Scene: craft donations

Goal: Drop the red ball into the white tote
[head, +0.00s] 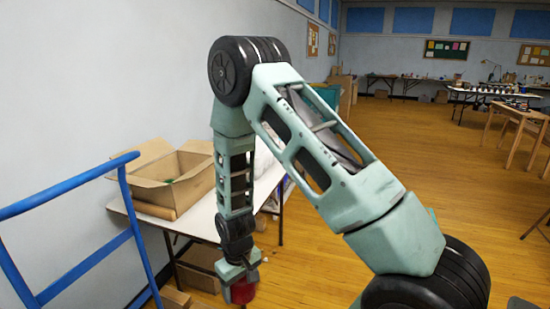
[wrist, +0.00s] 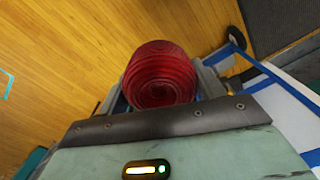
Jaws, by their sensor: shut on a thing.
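The red ball (wrist: 160,72) has a ribbed, wound-looking surface and sits between the fingers of my gripper (wrist: 160,90) in the wrist view. My gripper (head: 241,287) is shut on it and points down. In the head view the red ball (head: 243,292) hangs low in front of the table, over the floor side. A whitish thing (head: 264,160), perhaps the white tote, stands on the table behind my arm. My arm hides most of it, so I cannot tell for sure.
An open cardboard box (head: 172,186) stands on the white table (head: 200,222). A blue rail (head: 70,188) rises at the left front. Cardboard boxes (head: 200,270) lie under the table. The wooden floor (head: 420,160) to the right is mostly clear.

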